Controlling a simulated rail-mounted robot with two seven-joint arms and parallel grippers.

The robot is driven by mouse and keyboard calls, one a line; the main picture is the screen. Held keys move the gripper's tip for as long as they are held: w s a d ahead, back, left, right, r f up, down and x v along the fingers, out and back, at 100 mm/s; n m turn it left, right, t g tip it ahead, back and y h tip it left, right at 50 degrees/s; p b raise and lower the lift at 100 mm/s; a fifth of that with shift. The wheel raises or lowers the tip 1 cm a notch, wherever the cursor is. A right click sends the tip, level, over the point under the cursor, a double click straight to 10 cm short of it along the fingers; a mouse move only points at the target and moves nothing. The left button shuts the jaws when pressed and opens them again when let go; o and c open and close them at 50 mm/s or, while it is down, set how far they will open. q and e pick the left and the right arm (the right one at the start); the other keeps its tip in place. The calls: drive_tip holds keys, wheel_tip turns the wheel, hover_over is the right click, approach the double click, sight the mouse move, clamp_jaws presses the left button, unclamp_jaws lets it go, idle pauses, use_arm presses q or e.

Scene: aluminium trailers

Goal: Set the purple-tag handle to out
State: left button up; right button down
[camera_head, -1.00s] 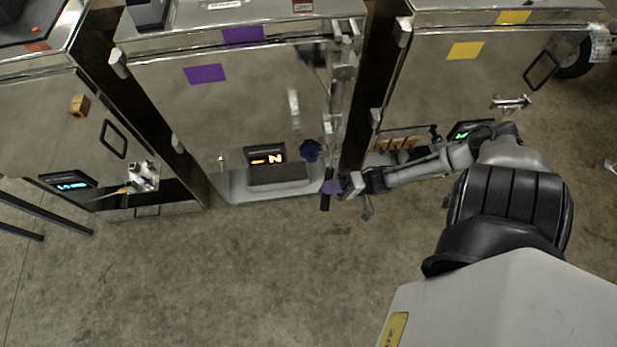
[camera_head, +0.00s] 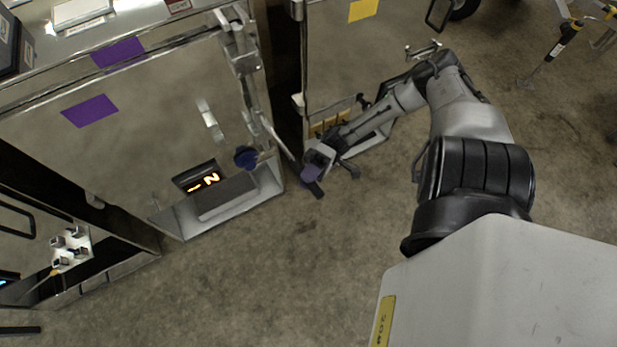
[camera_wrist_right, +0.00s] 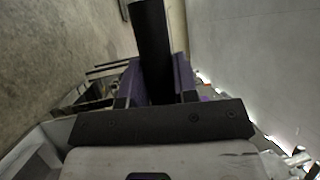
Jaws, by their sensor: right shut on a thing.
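The purple-tag trailer (camera_head: 150,115) is a shiny metal box at the left of the head view, with two purple tags (camera_head: 90,110) on its top and front. Its handle (camera_head: 317,190), a thin bar with a black grip, runs from the right side of the front and slants out past the lower right corner. My right gripper (camera_head: 311,172) is shut on the grip near its end. In the right wrist view the black grip (camera_wrist_right: 152,45) stands between purple finger parts. The fingers partly hide the handle. My left gripper is not in view.
A lit orange display (camera_head: 203,183) and a dark purple knob (camera_head: 245,157) are on the trailer's lower front. A yellow-tag trailer (camera_head: 350,55) stands to the right, close behind my right forearm. Another trailer (camera_head: 25,240) is at lower left. The concrete floor in front is clear.

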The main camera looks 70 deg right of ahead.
drive_tip(key=c, duration=0.9)
unclamp_jaws()
drive_tip(key=v, duration=1.3)
drive_tip(key=shift+s+d+b, duration=0.1)
drive_tip(key=shift+d+b, duration=0.25)
drive_tip(key=shift+d, duration=0.05)
drive_tip(key=shift+a+f, duration=0.1)
